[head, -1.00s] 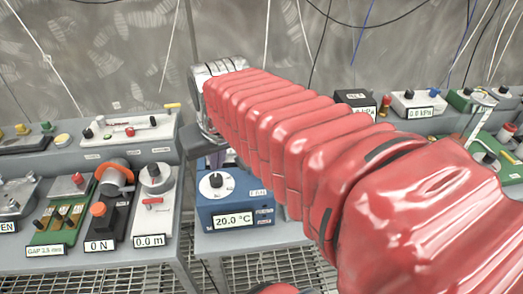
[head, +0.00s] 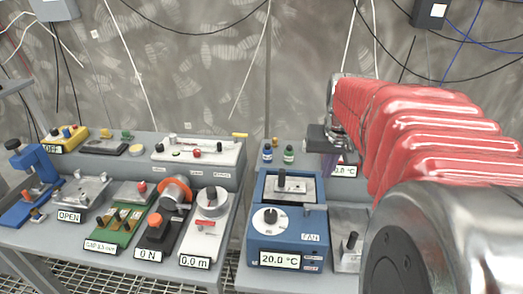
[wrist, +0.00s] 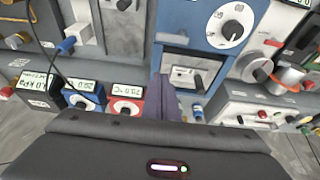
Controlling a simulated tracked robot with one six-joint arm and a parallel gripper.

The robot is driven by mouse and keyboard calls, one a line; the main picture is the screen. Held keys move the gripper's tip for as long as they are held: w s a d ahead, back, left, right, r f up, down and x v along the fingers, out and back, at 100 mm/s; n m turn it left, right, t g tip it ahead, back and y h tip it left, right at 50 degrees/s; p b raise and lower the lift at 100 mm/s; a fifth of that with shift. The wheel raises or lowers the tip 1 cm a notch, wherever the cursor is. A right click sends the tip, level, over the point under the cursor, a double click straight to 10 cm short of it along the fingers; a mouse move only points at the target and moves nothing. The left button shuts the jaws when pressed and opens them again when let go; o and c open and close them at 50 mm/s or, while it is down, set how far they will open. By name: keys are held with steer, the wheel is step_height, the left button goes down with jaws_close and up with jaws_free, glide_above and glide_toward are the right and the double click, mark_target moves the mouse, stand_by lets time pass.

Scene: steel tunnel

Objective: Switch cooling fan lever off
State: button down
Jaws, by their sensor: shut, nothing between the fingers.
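The blue cooling unit (head: 285,250) stands right of centre in the head view, with a white round dial (head: 270,219), a 20.0 °C display and a FAN label (head: 311,238). A small grey lever (head: 307,210) stands above that label; its exact setting is too small to tell. In the wrist view the blue unit (wrist: 203,40) is at the top, inverted, with its dial (wrist: 232,28). My gripper (head: 330,168) is shut and empty, above and behind the unit, to its right. Its narrow purple-grey fingers show in the wrist view (wrist: 164,90), apart from the dial.
A grey box with a black-topped lever (head: 350,242) stands right of the unit. A 0.0 m panel (head: 205,228) and an orange-knobbed device (head: 155,225) stand left. Small bottles (head: 288,154) stand on the shelf behind. Cables hang along the wall.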

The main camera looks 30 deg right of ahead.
steer(key=x, duration=0.9)
steer(key=shift+f, duration=0.45)
steer(key=shift+s+a, duration=0.55)
steer(key=shift+s, duration=0.2)
steer(key=shift+s+a, duration=0.55)
steer(key=shift+s, duration=0.25)
